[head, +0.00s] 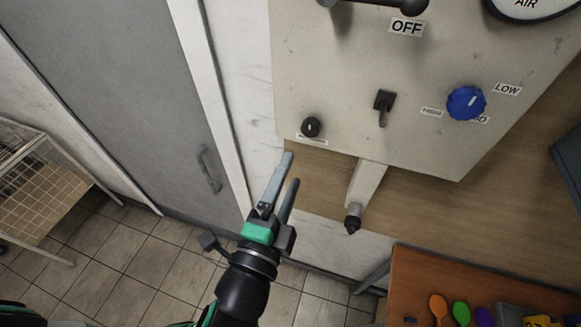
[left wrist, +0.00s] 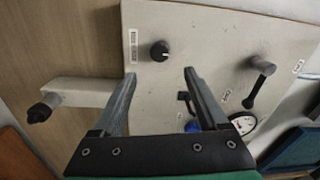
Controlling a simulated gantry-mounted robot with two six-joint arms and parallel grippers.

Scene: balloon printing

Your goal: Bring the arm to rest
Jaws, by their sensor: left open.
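My left gripper (head: 285,183) is in the head view, raised in front of the wall below the control panel's lower left corner. It is open and empty, with its two fingers apart. In the left wrist view the fingers (left wrist: 160,82) frame part of the control panel (left wrist: 215,30) with nothing between them. My right gripper is not in view.
The panel (head: 345,75) carries a small black knob (head: 311,127), a black toggle switch (head: 383,105) and a blue knob (head: 466,103). A nozzle (head: 353,220) juts below. A wire rack (head: 35,180) stands left.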

